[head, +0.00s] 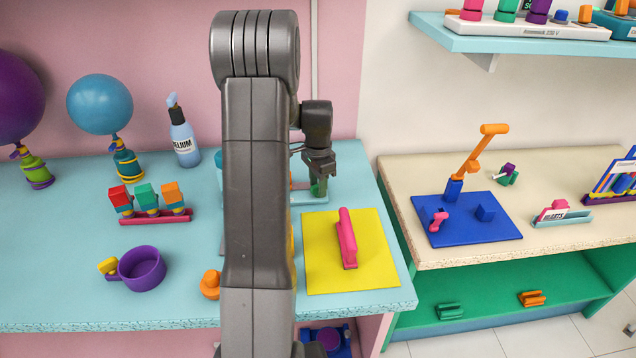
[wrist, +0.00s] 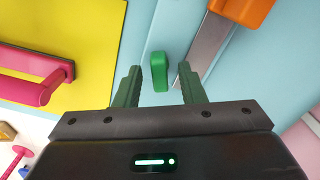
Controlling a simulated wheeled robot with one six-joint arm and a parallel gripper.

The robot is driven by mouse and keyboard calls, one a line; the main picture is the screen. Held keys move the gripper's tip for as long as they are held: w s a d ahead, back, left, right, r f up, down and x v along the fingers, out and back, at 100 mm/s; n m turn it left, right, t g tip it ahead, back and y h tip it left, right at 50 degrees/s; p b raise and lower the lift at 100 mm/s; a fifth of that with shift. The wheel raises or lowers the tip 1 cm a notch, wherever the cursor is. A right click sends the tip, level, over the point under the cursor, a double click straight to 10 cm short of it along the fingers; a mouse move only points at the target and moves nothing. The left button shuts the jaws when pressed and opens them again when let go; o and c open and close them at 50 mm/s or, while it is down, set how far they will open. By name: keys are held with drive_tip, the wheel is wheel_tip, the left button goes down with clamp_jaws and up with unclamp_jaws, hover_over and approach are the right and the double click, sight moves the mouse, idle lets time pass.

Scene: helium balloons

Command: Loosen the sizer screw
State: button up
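The sizer screw, seen as a green rounded knob (wrist: 159,72), stands on a light-blue base strip in the wrist view. An orange block (wrist: 240,10) and a grey metal bar (wrist: 205,48) lie just right of it. My gripper (wrist: 158,68) has its two green fingers apart, one on each side of the knob, with a visible gap on both sides. In the head view my gripper (head: 318,183) points down over the light-blue sizer base (head: 309,198) at the back of the table. My arm hides much of the sizer there.
A yellow board (head: 375,250) with a pink handle (head: 346,238) lies in front of the sizer. A beige table is on the right.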

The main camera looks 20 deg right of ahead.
drive_tip(key=shift+c, duration=0.5)
clamp_jaws()
drive_tip(key=shift+n, duration=0.3)
drive_tip(key=n+b, duration=0.1)
drive_tip(key=n, duration=1)
drive_tip(key=shift+b, duration=0.35)
drive_tip(key=shift+n, duration=0.3)
drive_tip(key=shift+o, duration=0.5)
unclamp_jaws()
